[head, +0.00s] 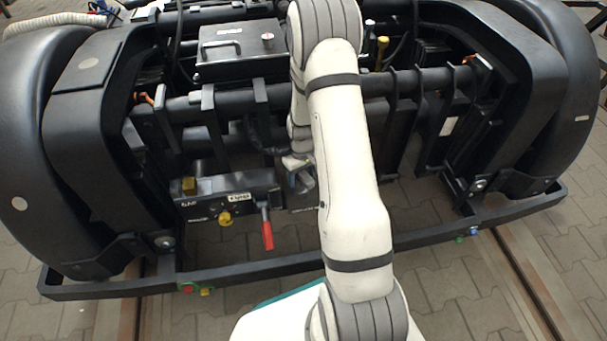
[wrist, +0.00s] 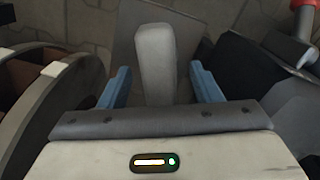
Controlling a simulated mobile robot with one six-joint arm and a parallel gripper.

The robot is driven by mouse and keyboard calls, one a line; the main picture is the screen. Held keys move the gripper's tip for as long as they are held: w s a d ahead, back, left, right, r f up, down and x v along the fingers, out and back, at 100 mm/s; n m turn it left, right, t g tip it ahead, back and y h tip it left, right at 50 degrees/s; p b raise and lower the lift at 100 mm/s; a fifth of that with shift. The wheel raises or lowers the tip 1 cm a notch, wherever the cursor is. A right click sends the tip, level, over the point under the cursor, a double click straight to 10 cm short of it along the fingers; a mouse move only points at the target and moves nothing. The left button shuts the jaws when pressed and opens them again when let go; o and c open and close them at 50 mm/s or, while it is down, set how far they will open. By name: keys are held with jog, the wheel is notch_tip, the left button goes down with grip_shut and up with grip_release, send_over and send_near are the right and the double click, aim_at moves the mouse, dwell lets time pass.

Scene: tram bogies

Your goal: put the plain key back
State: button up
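My gripper (head: 300,182) is low in front of the bogie, just right of the black control box (head: 250,184), partly hidden by my forearm in the head view. In the wrist view its two blue fingers (wrist: 160,86) stand apart. A plain grey bar (wrist: 155,62) with a rounded end lies between them, with a gap visible on each side. It may be the plain key; I cannot tell for sure. The control box carries a yellow knob (head: 225,218), a red-handled lever (head: 267,230) and a brass-coloured block (head: 189,185). I cannot make out an empty key seat.
The bogie's black cross tubes (head: 225,103) and upright brackets stand behind my gripper. A black front rail (head: 110,277) runs below it. A lidded black box (head: 238,50) and a yellow-topped part (head: 382,45) are farther back. Paving (head: 480,290) in front is clear.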

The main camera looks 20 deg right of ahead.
notch_tip(320, 180, up, 12)
jog(key=p, duration=0.6)
jog(key=s+a+r+m, duration=0.1)
jog(key=s+a+r, duration=0.25)
jog(key=r, duration=0.35)
jog(key=s+a+r, duration=0.2)
jog(key=s+r, duration=0.2)
jog(key=r, duration=0.3)
jog(key=s+a+r, duration=0.2)
jog(key=s+r, duration=0.2)
jog(key=s, duration=0.3)
jog(key=s+a+r+m+t, duration=0.1)
jog(key=s+a+r, duration=0.1)
jog(key=s+r, duration=0.2)
jog(key=s, duration=0.3)
jog(key=shift+s+a+r, duration=0.25)
jog(key=shift+s+a, duration=0.05)
jog(key=shift+s, duration=0.05)
